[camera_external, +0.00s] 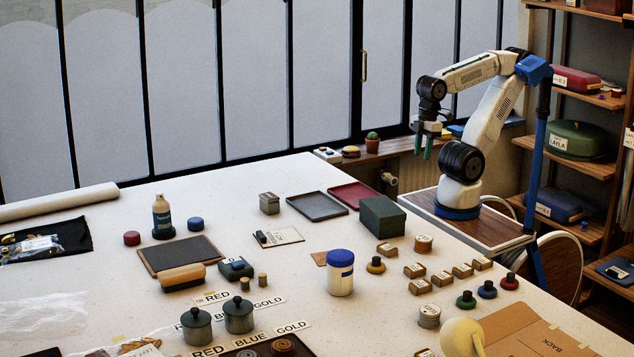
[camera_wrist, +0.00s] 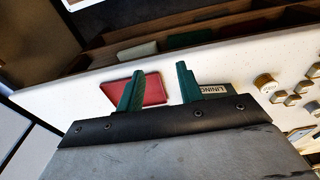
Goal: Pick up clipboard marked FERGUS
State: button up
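No label reading FERGUS is legible in either view. A small pale board with a dark clip-like piece at its left end (camera_external: 283,236) lies flat mid-table in the external view; its writing is too small to read, so I cannot tell whether it is the clipboard. My gripper (camera_external: 421,147) is raised beyond the table's right edge, well away from that board. In the wrist view my gripper (camera_wrist: 160,72) has its two green fingers apart, with nothing between them.
A red tray (camera_external: 352,195), a grey tray (camera_external: 317,207) and a dark green box (camera_external: 382,216) stand at the table edge nearest my arm. A blue-lidded jar (camera_external: 340,273) and several small blocks stand nearby. Shelves (camera_external: 580,165) stand at the right.

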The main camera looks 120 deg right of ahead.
jog(key=shift+o, duration=0.6)
jog(key=shift+w+r, duration=0.1)
